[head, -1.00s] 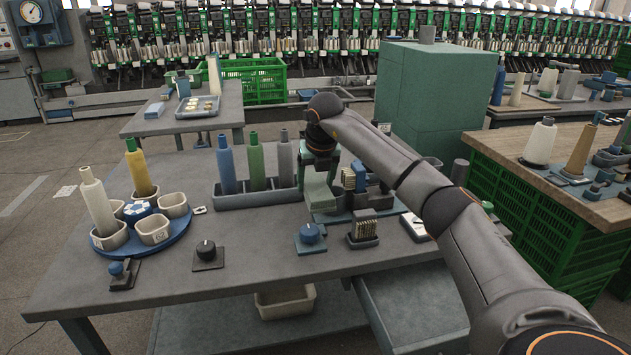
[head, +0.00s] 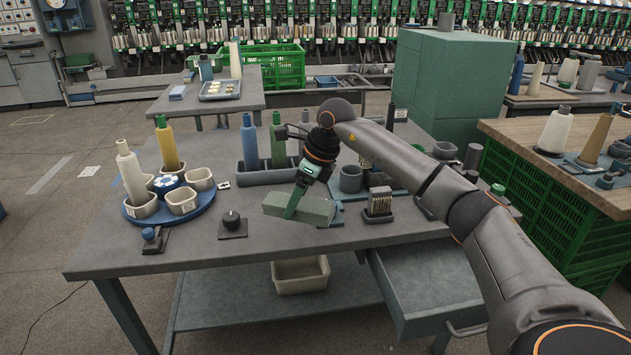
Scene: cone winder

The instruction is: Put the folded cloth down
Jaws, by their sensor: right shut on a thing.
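The folded cloth (head: 318,209) is a pale green block near the front middle of the table (head: 250,255). My right gripper (head: 293,206) reaches down over it from the right and is shut on it near its left part. I cannot tell whether the cloth touches the tabletop or hangs just above it. My left gripper is not in view.
A blue round tray (head: 170,221) with cups and bottles stands at the left. A black knob box (head: 232,224) sits just left of the cloth. A bottle rack (head: 262,177) stands behind it, and a pin block (head: 379,206) to its right. An open drawer (head: 425,285) juts out below.

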